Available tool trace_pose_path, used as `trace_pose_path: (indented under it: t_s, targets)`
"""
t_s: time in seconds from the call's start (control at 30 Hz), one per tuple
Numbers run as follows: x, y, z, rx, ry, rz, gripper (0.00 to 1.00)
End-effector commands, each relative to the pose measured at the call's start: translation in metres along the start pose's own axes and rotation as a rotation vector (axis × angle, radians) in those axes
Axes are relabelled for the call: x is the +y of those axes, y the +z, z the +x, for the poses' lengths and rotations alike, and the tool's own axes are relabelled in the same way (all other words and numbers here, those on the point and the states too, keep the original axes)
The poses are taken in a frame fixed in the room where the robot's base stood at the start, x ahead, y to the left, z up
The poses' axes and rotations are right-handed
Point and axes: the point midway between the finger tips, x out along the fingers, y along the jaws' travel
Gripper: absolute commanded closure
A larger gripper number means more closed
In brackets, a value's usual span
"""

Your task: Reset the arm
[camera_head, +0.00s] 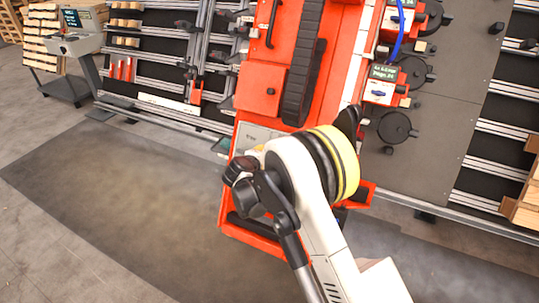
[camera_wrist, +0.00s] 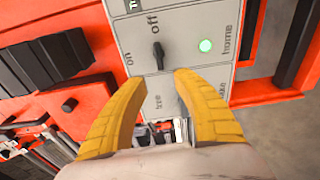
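My gripper (camera_wrist: 154,95) shows in the wrist view as two yellow fingers. They stand apart with nothing between them, in front of a grey control panel (camera_wrist: 190,20). In the head view my white arm with a yellow band covers part of the panel (camera_head: 257,134), and the gripper's fingers are hidden.
The panel sits on an orange machine (camera_head: 262,90) with a black cable chain (camera_head: 303,70). A grey board (camera_head: 450,120) with black round fixtures stands to the right. Rails (camera_head: 155,75) and a pedestal console (camera_head: 76,44) are at the left. The floor (camera_head: 110,210) at front left is clear.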

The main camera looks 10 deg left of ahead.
Motion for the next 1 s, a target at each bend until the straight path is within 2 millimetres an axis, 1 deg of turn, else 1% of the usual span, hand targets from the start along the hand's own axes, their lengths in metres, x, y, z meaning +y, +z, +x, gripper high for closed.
trace_pose_path:
  t_s: [0.03, 0.1, 0.2, 0.63, 0.73, 0.77, 0.87, 0.9, 0.97, 1.0]
  targets:
    - [0.000, 0.000, -0.007, 0.000, 0.000, -0.001, 0.66]
    - [0.000, 0.000, -0.015, 0.000, 0.000, -0.001, 0.66]
    - [0.000, 0.000, -0.020, -0.001, 0.000, 0.000, 0.66]
    - [0.000, 0.001, -0.020, -0.001, 0.000, 0.001, 0.66]
    - [0.008, 0.007, -0.023, -0.005, -0.009, 0.017, 0.66]
    - [0.013, 0.011, -0.025, -0.008, -0.015, 0.028, 0.66]
    - [0.040, 0.036, -0.038, -0.024, -0.050, 0.093, 0.66]
    - [0.053, 0.050, -0.045, -0.032, -0.069, 0.131, 0.66]
    - [0.074, 0.075, -0.060, -0.046, -0.101, 0.195, 0.66]
    - [0.086, 0.092, -0.072, -0.056, -0.124, 0.242, 0.66]
